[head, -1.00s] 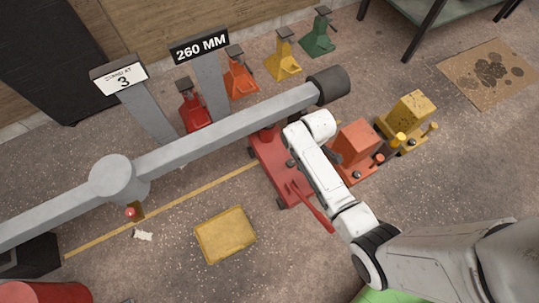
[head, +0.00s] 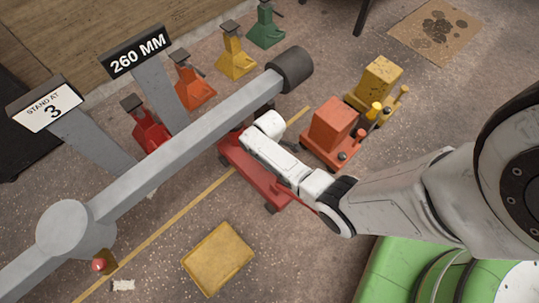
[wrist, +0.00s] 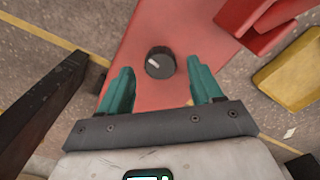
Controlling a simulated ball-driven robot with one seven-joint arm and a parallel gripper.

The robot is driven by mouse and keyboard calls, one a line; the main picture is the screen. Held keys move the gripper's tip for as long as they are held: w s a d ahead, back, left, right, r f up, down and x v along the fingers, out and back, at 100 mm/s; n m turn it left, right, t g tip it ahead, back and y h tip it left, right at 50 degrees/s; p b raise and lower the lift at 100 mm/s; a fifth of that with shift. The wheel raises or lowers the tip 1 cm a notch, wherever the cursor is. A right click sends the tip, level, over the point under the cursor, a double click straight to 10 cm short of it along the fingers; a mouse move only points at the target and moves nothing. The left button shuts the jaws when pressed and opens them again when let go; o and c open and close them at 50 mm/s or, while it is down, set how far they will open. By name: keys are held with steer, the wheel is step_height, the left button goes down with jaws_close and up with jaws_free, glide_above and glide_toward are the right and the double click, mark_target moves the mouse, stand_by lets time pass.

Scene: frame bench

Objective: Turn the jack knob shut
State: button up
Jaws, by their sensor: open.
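The jack knob (wrist: 160,62) is a round black knob with a white mark, on the red floor jack (wrist: 140,30). In the wrist view it sits between and just beyond the fingertips of my gripper (wrist: 164,80). The two teal fingers are open, one on each side of the knob, with visible gaps. I cannot tell how high they are above it. In the head view the red jack (head: 255,175) lies under the grey beam, partly covered by my arm. My fingers and the knob are hidden there.
A long grey beam (head: 180,143) passes over the jack. An orange jack (head: 333,128) and a yellow jack (head: 378,80) stand to the right. Several coloured stands line the back. A yellow tray (head: 218,258) lies on the floor in front. Signs read 260 MM (head: 138,53) and STAND AT 3 (head: 46,108).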

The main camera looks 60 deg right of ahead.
steer(key=shift+f+b, duration=0.3)
steer(key=shift+f, duration=0.55)
steer(key=c, duration=1.1)
